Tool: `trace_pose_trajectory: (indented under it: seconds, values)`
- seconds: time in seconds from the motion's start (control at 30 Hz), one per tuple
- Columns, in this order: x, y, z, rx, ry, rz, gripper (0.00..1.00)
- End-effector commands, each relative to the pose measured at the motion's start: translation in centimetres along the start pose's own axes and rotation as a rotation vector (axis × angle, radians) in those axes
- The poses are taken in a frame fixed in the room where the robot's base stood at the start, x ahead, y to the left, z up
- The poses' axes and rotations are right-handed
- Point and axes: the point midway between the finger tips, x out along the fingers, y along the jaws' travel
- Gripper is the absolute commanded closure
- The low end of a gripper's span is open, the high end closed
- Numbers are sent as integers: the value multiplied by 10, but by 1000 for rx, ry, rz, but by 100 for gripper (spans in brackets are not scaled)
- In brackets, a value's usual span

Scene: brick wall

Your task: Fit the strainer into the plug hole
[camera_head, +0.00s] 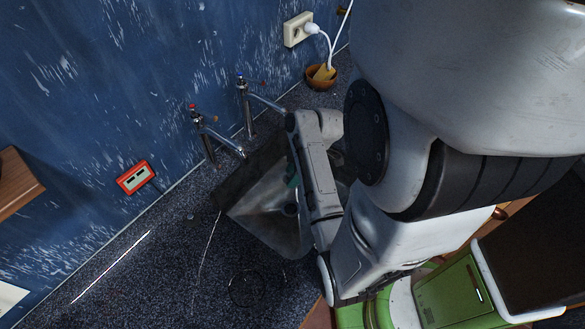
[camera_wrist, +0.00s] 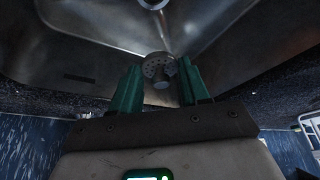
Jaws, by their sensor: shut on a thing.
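The strainer (camera_wrist: 157,68), a small grey perforated disc with a stubby knob, sits between the green fingers of my gripper (camera_wrist: 160,82) in the wrist view. My gripper is shut on it. The plug hole (camera_wrist: 152,3) is a bright metal ring at the top edge of the wrist view, partly cut off. The strainer is apart from it in the picture. In the head view the grey metal sink (camera_head: 262,222) is partly covered by my arm. A dark round spot (camera_head: 291,209) on its floor looks like the plug hole. A green finger (camera_head: 293,178) shows beside my arm; the strainer is hidden there.
Two metal taps (camera_head: 247,105) (camera_head: 207,135) stand behind the sink, spouts reaching toward it. A wooden bowl (camera_head: 320,80) sits below a wall socket (camera_head: 298,30). A red cassette-like object (camera_head: 136,177) is near the blue wall. A thin dark ring (camera_head: 246,289) lies on the speckled counter (camera_head: 150,275).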

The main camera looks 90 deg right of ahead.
Motion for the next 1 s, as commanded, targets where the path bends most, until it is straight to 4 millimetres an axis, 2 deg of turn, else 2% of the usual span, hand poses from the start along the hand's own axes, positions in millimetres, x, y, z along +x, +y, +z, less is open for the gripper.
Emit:
trace_pose_trajectory:
  seconds: [1.0]
  values:
    - [90, 0, 37, 1, -1, 1, 84]
